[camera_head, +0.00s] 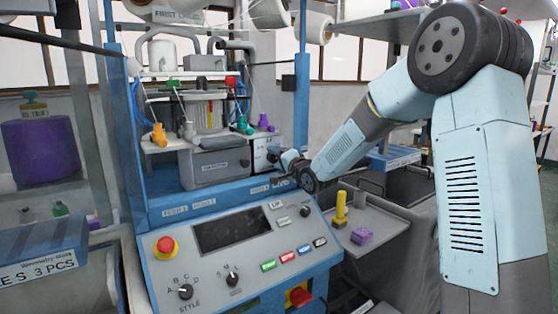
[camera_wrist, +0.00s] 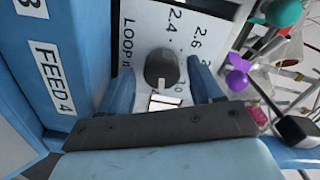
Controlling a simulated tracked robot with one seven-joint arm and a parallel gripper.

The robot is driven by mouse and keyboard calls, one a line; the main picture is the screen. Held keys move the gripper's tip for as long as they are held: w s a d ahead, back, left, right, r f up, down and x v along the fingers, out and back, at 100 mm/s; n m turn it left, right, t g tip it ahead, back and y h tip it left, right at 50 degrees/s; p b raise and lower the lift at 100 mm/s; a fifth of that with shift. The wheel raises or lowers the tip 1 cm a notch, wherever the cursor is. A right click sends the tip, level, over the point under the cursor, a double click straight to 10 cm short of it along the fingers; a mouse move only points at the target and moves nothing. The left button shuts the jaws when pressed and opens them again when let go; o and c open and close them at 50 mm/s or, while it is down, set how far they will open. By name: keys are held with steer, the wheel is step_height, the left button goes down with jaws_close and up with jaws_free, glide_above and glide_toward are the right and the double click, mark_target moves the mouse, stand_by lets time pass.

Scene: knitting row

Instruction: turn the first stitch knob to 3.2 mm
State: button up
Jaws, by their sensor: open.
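In the wrist view a round dark grey knob (camera_wrist: 161,66) sits on a white dial plate (camera_wrist: 143,22). The plate is lettered "LOOP" and bears the numbers 2.4 and 2.6; further markings are partly covered. A pale mark shows on the knob's lower side in the picture. My gripper (camera_wrist: 163,76) is open, with one blue finger on each side of the knob. I cannot tell whether either finger touches it. In the head view my gripper (camera_head: 279,170) is at the white plate (camera_head: 260,153) at the machine's right end, and the knob is hidden there.
A blue rail with a "FEED 4" label (camera_wrist: 50,75) runs close on the left in the wrist view. Purple and teal parts (camera_wrist: 238,70) are to the right. In the head view the control panel (camera_head: 240,245) stands below, with a small shelf (camera_head: 385,226) beside it.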

steer(key=v, duration=1.3)
steer(key=shift+s+d, duration=0.25)
steer(key=shift+s, duration=0.05)
